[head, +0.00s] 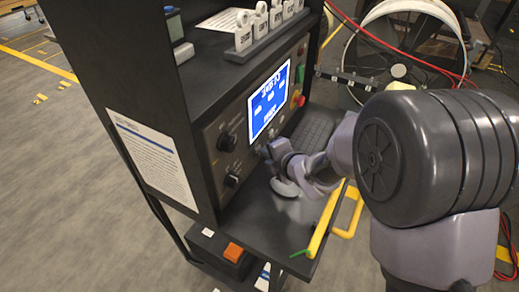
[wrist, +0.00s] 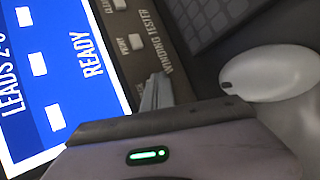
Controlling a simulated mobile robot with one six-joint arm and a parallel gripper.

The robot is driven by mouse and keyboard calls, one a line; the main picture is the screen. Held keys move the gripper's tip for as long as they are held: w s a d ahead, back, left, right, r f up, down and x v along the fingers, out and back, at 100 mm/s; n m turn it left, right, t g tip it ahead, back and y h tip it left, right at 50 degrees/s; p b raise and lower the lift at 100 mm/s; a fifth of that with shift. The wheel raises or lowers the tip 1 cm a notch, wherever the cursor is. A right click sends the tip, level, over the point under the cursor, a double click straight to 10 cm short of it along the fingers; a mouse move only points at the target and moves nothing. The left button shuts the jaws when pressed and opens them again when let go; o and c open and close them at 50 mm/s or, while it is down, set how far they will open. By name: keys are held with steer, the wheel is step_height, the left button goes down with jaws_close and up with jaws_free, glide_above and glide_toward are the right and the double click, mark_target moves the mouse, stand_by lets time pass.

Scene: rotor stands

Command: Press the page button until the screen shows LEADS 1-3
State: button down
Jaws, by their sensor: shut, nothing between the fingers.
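The tester's blue screen (head: 270,101) is lit on the dark panel. In the wrist view the screen (wrist: 45,75) reads "LEADS 2-" with a cut-off last character, and "READY". My gripper (head: 266,152) is at the panel just below the screen; in the wrist view its shut, empty fingertips (wrist: 156,90) are beside the "WINDING TESTER" lettering. Two pale buttons, a clear button (wrist: 118,4) and a print button (wrist: 136,41), show beyond the fingers. No button labelled page is readable; it may be hidden by my gripper. I cannot tell whether the fingertips touch the panel.
A keyboard (head: 313,133) and a pale mouse (head: 285,187) lie on the shelf below the panel. Black knobs (head: 227,142) are left of the screen, and a red button (head: 299,99) is right.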

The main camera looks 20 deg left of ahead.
steer(key=shift+d, duration=0.75)
steer(key=shift+s+d, duration=0.15)
steer(key=shift+d, duration=1.1)
steer(key=shift+s+d, duration=0.1)
steer(key=shift+d, duration=1.15)
